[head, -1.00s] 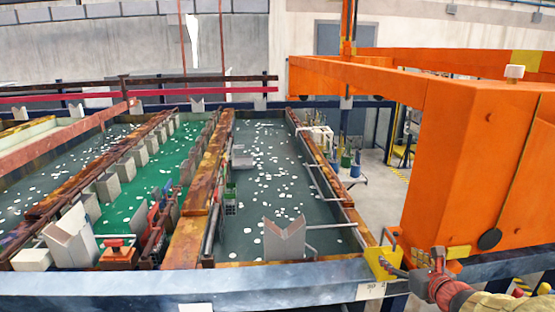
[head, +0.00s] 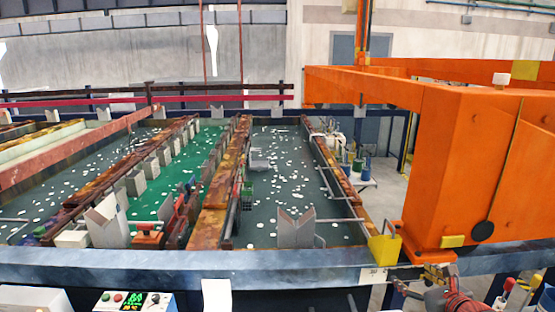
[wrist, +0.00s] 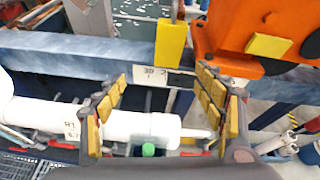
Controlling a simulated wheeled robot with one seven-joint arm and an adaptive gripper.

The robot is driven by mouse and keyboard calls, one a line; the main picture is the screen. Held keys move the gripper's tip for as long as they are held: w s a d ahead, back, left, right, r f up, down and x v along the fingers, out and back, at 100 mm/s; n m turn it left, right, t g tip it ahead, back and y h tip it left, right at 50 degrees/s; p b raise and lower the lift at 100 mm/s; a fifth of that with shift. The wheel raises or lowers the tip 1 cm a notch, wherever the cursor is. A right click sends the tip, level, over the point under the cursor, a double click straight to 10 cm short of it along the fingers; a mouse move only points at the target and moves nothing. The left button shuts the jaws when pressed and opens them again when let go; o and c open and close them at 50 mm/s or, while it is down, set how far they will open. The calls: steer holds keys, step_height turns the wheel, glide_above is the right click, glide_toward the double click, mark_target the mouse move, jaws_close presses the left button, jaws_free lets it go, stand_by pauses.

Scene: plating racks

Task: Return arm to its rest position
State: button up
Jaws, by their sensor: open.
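My gripper (head: 420,283) is at the lower right of the head view, below the base of the orange frame and just in front of the blue-grey tank rail (head: 200,274). In the wrist view my gripper (wrist: 163,105) shows two fingers with yellow pads spread wide apart. Nothing is held between them. A white cylindrical pipe (wrist: 150,127) shows behind and between the fingers, and I cannot tell its distance. A yellow bracket (head: 384,249) on the rail is just above and left of my gripper; it also shows in the wrist view (wrist: 171,43).
The large orange frame (head: 460,160) stands close on the right. Long tanks of liquid with rusty dividers (head: 220,180) lie beyond the rail.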

steer(key=s+a+f+n+g+y, duration=0.2)
steer(key=s+a+n+g, duration=0.2)
steer(key=s+a+n, duration=0.5)
steer(key=s+a+f+n+g+y, duration=0.2)
steer(key=s+a+n+g, duration=0.1)
steer(key=s+a+n, duration=0.65)
steer(key=s+d+r+n+g+h, duration=0.25)
steer(key=s+n+h, duration=0.25)
steer(key=s+n, duration=0.6)
steer(key=shift+s+a+r+n+t, duration=0.1)
steer(key=shift+a+r+n+t, duration=0.25)
steer(key=shift+r+n, duration=0.4)
steer(key=shift+s+a+r+n+t, duration=0.1)
steer(key=shift+a+r+n+t, duration=0.1)
steer(key=shift+a+r+n, duration=0.55)
steer(key=shift+a+r+n+t, duration=0.15)
steer(key=shift+r+n+t, duration=0.15)
steer(key=shift+r+n, duration=0.45)
